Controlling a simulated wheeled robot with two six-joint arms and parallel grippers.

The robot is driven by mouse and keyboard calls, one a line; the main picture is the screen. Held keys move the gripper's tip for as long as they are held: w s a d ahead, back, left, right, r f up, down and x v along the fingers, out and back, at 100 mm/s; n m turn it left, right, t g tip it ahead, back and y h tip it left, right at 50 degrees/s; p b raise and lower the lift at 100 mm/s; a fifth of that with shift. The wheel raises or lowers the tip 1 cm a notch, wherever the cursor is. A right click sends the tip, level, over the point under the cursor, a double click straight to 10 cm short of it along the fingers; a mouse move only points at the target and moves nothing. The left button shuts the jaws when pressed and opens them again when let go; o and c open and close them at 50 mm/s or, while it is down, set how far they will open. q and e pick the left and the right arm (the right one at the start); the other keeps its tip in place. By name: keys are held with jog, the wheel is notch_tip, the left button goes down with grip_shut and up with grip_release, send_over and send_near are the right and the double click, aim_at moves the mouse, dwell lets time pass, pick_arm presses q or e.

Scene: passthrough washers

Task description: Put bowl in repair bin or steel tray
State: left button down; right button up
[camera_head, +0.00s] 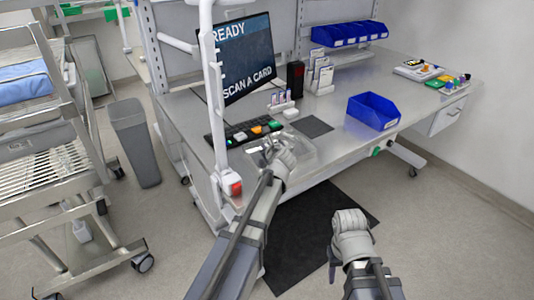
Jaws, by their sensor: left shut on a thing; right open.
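My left gripper (268,146) is shut at the front of the steel bench, by the near edge of a shallow, shiny tray. A small pale object shows at its fingertips, mostly hidden; I cannot tell whether it is the bowl. The steel tray (306,154) lies flat on the bench, partly covered by my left gripper and wrist. A blue open bin (373,111), with a pale label on its front, stands further right on the bench. My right gripper (349,216) is open and empty, in front of the bench above the dark floor mat. No bowl shows clearly.
A keyboard (232,135) with coloured keys lies left of the tray, below a monitor (237,58). A dark pad (310,126), small bottles (281,101) and card holders (319,76) stand behind. A white post rises at the bench's left. Bench space beside the blue bin is clear.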

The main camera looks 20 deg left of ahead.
pick_arm(q)
jog(key=shift+f, duration=0.3)
pick_arm(e)
jog(key=shift+f, duration=0.3)
pick_arm(q)
jog(key=shift+f, duration=0.2)
jog(key=c, duration=0.8)
grip_release()
jog(key=shift+c, duration=0.2)
pick_arm(e)
jog(key=shift+f, duration=0.15)
pick_arm(q)
jog(key=shift+r, duration=0.2)
jog(key=shift+s+d+r, duration=0.1)
jog(key=shift+s+r, duration=0.1)
jog(key=p+v, duration=0.5)
jog(key=v, duration=0.6)
jog(key=shift+s+d+r, duration=0.1)
jog(key=shift+s+d, duration=0.05)
pick_arm(e)
notch_tip(320, 180, up, 5)
jog(key=shift+r, duration=0.1)
